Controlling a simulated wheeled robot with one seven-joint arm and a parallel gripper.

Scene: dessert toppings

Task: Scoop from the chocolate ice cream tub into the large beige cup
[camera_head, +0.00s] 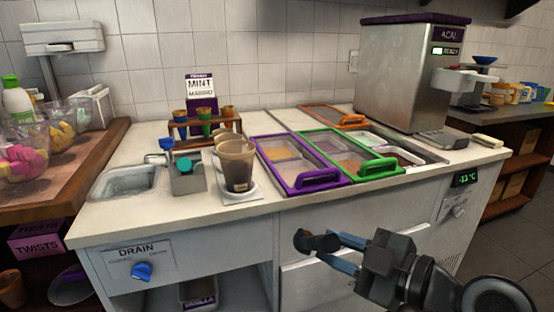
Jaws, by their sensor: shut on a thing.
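My gripper (333,243) is in front of the counter's front face, below the freezer lids. It is shut on a small dark brown and black object (303,240); its full shape is hard to make out. The sunken freezer well (432,157) holds several tubs. Those at left are under clear lids with purple (294,189) and green (352,175) frames. Part of the well at right is uncovered, and I cannot tell which tub is chocolate. Tall brownish-beige cups (237,165) stand close together left of the purple lid. I cannot tell which is the large beige one.
A metal holder (187,184) with blue and teal handled tools stands beside a sink (125,181). A wooden rack (205,126) holds small cups. An acai machine (405,75) stands behind the well. Bowls of toppings (22,160) are at far left.

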